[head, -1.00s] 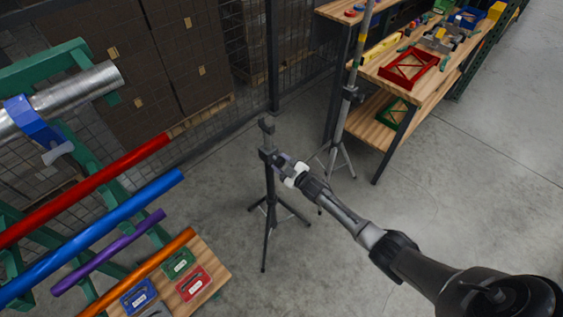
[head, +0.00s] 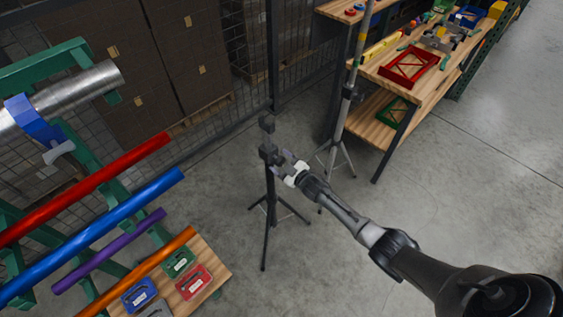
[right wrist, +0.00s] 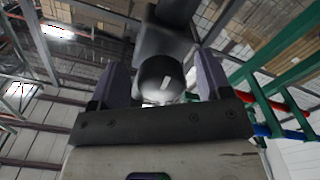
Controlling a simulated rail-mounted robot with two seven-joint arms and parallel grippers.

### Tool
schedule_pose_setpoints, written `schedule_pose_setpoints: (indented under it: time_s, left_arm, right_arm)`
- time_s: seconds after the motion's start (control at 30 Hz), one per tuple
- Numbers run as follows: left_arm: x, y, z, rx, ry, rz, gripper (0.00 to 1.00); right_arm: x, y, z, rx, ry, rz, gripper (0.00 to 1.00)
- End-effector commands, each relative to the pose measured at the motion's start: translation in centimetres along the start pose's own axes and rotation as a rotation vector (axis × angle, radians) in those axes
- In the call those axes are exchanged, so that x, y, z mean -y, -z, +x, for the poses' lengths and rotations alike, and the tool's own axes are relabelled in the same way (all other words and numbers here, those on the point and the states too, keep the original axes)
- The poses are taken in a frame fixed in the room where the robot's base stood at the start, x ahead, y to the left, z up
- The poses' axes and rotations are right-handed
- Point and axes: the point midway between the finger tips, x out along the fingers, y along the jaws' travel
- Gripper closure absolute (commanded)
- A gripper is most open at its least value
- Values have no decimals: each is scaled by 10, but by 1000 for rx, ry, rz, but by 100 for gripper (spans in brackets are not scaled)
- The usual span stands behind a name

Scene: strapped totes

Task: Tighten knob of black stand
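The black stand (head: 270,185) is upright on three legs on the concrete floor, near the middle of the head view. Its knob (right wrist: 161,78) is a round dark piece with a white mark, seen close up in the right wrist view. My right gripper (head: 279,161) is at the stand's upper post, coming from the right. In the right wrist view my right gripper (right wrist: 163,80) has one finger on each side of the knob. A narrow gap shows beside the knob, so the fingers look open around it. My left gripper is not in view.
A grey stand (head: 342,120) is close behind on the right, beside a wooden workbench (head: 440,85). At left a green rack (head: 75,150) holds coloured tubes, above a wooden board (head: 215,270) with small cases. Wire mesh fencing is behind. The right floor is clear.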

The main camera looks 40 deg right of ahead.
Motion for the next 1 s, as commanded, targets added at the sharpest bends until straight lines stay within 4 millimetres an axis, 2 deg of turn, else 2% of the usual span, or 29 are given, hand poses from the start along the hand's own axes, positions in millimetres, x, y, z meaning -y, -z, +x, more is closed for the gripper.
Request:
schedule_pose_setpoints:
  time_s: [0.23, 0.37, 0.8, 1.0]
  left_arm:
    - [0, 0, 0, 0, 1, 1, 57]
    - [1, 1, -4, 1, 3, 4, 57]
    - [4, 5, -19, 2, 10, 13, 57]
    - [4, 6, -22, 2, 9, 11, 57]
  right_arm:
    - [0, 0, -1, 1, 0, 0, 29]
    - [0, 0, -11, 1, 1, 0, 29]
    - [0, 0, -93, 2, 2, -1, 29]
    - [0, 0, -121, 1, 1, 0, 29]
